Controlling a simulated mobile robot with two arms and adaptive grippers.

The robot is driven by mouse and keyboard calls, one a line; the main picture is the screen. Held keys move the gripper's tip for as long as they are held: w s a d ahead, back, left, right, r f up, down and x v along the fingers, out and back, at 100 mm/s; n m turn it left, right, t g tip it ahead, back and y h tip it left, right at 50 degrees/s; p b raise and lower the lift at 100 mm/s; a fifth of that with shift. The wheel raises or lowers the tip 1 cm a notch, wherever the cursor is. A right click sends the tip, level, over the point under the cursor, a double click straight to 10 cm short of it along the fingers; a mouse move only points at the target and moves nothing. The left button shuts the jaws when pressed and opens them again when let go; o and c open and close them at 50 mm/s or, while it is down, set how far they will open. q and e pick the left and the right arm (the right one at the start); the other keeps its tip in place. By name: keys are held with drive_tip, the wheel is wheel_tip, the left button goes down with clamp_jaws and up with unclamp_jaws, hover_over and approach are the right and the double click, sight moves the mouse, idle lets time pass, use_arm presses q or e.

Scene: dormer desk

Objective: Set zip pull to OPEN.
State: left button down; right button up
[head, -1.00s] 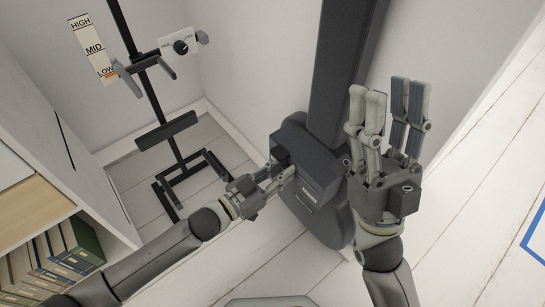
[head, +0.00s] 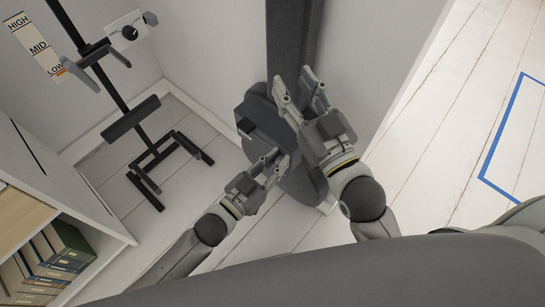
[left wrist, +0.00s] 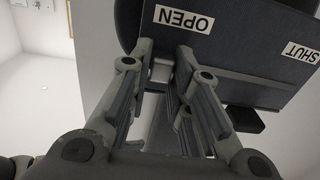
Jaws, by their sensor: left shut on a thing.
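A dark case (head: 262,118) stands against the foot of a dark column. In the left wrist view its face (left wrist: 240,45) bears an OPEN label (left wrist: 184,19) and a SHUT label (left wrist: 301,52) further right.
A black stand (head: 120,95) with a knob panel and a HIGH, MID, LOW scale (head: 36,47) is at the left. A shelf with binders (head: 50,255) is at the lower left. Open floor with a blue outline (head: 497,125) lies at the right.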

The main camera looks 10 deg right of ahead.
use_arm(q)
drive_tip(key=shift+s+d, duration=0.15)
drive_tip(key=shift+s, duration=0.1)
drive_tip(key=c, duration=1.3)
unclamp_jaws()
drive_tip(key=v, duration=1.2)
drive_tip(key=shift+w, duration=0.1)
